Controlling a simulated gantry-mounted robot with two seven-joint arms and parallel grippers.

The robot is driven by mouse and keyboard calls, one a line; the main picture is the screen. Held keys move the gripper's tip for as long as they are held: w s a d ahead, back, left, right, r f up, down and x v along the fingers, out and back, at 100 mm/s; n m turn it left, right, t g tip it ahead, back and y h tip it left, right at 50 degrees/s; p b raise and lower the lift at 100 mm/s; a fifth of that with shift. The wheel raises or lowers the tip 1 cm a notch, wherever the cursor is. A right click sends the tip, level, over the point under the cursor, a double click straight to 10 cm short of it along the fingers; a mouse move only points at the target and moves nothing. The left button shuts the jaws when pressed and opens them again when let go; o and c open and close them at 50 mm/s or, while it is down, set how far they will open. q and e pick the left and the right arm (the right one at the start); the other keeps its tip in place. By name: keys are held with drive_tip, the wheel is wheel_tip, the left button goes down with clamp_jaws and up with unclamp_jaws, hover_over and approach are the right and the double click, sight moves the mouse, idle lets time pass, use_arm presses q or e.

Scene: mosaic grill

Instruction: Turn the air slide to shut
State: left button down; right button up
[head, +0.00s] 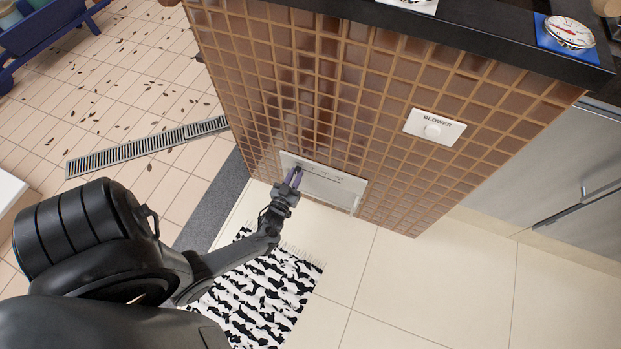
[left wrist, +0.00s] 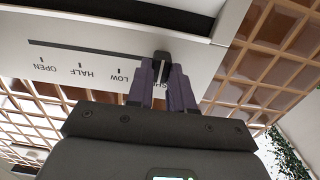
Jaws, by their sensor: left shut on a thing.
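The air slide plate (head: 338,188) is a white panel low on the brown tiled wall. In the left wrist view the plate (left wrist: 95,55) appears upside down, with a dark slot and the marks OPEN, HALF and LOW. The black slide knob (left wrist: 162,57) is at that end of the slot, past LOW. My left gripper (head: 296,176) reaches the plate's left part; its purple fingers (left wrist: 163,85) are shut on the knob. My right gripper is not in view.
A white BLOWER plate (head: 434,127) with a round knob is higher on the wall, to the right. A dark counter (head: 480,40) with a gauge (head: 570,32) tops the wall. A black-and-white rug (head: 265,300) lies below my arm. The floor at right is clear.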

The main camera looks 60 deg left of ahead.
use_arm(q)
drive_tip(key=shift+s+a, duration=0.1)
drive_tip(key=c, duration=1.3)
unclamp_jaws()
drive_tip(key=o, duration=0.3)
drive_tip(key=shift+s+a, duration=0.15)
drive_tip(key=shift+s, duration=0.05)
drive_tip(key=shift+w, duration=0.1)
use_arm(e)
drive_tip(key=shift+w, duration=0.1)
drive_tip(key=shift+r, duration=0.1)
use_arm(q)
drive_tip(key=shift+s+d+r+p, duration=0.1)
drive_tip(key=shift+s+d+p, duration=0.2)
drive_tip(key=shift+s+d, duration=0.1)
drive_tip(key=p+v, duration=0.3)
drive_tip(key=v, duration=0.7)
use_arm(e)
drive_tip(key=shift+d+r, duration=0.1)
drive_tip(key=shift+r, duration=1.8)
